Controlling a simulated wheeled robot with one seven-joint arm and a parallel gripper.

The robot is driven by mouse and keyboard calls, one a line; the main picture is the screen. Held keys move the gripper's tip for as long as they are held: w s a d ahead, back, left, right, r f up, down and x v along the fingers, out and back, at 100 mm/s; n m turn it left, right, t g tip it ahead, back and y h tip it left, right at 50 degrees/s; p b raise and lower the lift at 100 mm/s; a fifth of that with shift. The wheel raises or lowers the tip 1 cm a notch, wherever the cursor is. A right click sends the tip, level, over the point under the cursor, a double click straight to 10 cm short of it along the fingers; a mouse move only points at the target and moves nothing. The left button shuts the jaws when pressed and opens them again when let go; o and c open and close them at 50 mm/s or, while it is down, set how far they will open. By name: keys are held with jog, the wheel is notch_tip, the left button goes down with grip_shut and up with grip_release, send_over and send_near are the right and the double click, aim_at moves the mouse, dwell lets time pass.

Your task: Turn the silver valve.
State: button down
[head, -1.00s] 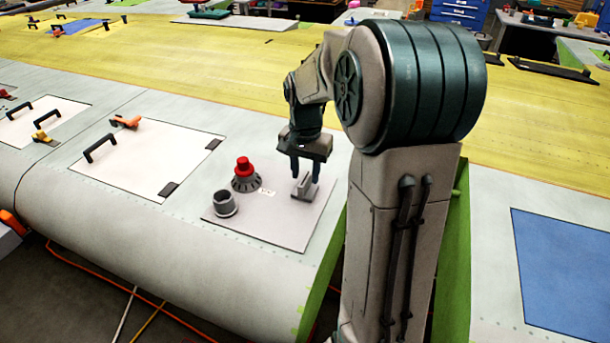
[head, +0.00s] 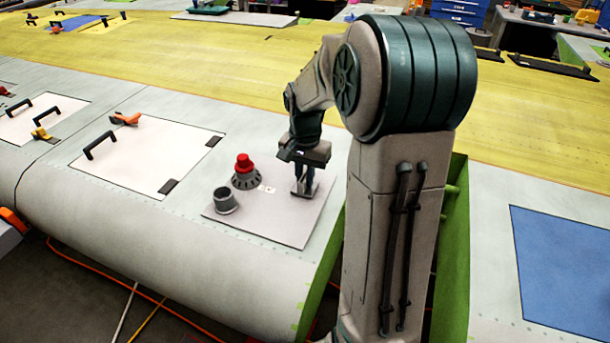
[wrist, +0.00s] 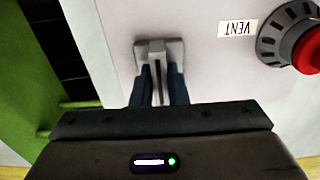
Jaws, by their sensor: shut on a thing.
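The silver valve (head: 304,193) sits at the right of the grey panel on the wing. In the wrist view its small plate and upright grip (wrist: 150,47) show at the upper left of centre. My gripper (head: 306,176) points down at it, and its dark blue fingers stand on either side of the valve's grip. In the wrist view the fingers are close together with the grip between them, shut on it. The fingers and gripper body hide part of the valve.
A red-topped knob on a dark ribbed base (head: 245,172) and a grey open cylinder (head: 225,201) stand left of the valve. A VENT label (wrist: 237,28) lies between valve and knob. A green edge (wrist: 50,75) and a dark gap border the panel.

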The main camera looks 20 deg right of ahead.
aim_at(305, 175)
jog(key=m+b, duration=0.2)
jog(key=m, duration=0.1)
jog(key=shift+f+m, duration=0.1)
jog(key=shift+m, duration=0.3)
jog(key=m+b, duration=0.2)
jog(key=m, duration=0.7)
jog(key=shift+m, duration=0.4)
jog(key=shift+r+m, duration=0.2)
jog(key=shift+m, duration=1.8)
jog(key=c, duration=1.4)
grip_release()
jog(key=shift+c, duration=0.2)
notch_tip(305, 175, up, 14)
jog(key=b, duration=0.1)
